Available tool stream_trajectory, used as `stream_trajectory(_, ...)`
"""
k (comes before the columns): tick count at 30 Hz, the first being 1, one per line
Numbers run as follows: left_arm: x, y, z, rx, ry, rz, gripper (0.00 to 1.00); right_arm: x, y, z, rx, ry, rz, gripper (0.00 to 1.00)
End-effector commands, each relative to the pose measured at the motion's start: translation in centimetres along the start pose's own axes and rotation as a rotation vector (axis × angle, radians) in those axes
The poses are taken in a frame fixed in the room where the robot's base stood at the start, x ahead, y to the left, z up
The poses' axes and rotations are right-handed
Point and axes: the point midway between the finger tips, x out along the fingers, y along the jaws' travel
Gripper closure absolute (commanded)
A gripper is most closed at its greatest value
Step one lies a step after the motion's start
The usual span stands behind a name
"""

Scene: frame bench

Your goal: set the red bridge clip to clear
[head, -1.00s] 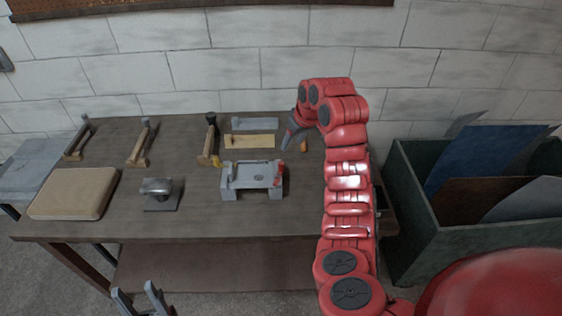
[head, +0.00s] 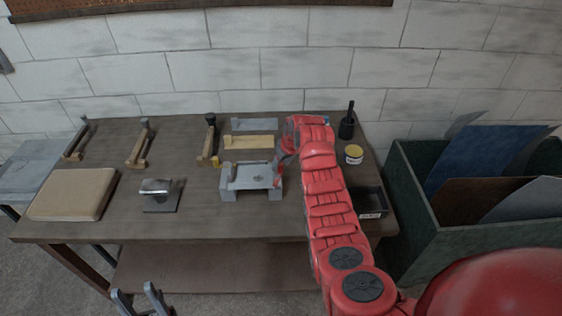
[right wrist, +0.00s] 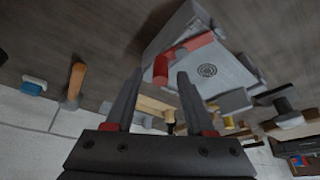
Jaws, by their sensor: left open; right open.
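The grey bench fixture (head: 252,181) stands on the workbench, and its grey top (right wrist: 215,68) fills the upper middle of the right wrist view. The red bridge clip (right wrist: 188,47) is a bent red piece on that top. My left gripper (head: 135,289) is open and empty, low in front of the bench.
A tan pad (head: 72,194) and a metal block with a handle (head: 160,193) lie left of the fixture. Several clamp-like tools stand behind. An orange handle (right wrist: 76,82) shows in the wrist view.

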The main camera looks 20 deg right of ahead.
Motion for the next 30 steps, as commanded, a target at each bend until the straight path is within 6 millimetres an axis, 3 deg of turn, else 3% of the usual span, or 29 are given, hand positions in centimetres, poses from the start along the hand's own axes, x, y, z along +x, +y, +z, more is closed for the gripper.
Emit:
stream_trajectory(15,0.4,-0.02,-0.06,0.0,0.0,0.0,0.5,1.12,-0.01,0.09,-0.001,0.0,0.002,0.46)
stream_trajectory(24,0.41,-0.02,-0.07,0.0,0.0,0.0,0.5,1.11,-0.02,0.09,-0.001,0.0,0.002,1.0)
stream_trajectory(30,0.41,-0.02,-0.07,0.0,0.0,0.0,0.5,1.11,-0.02,0.08,-0.001,0.0,0.002,1.0)
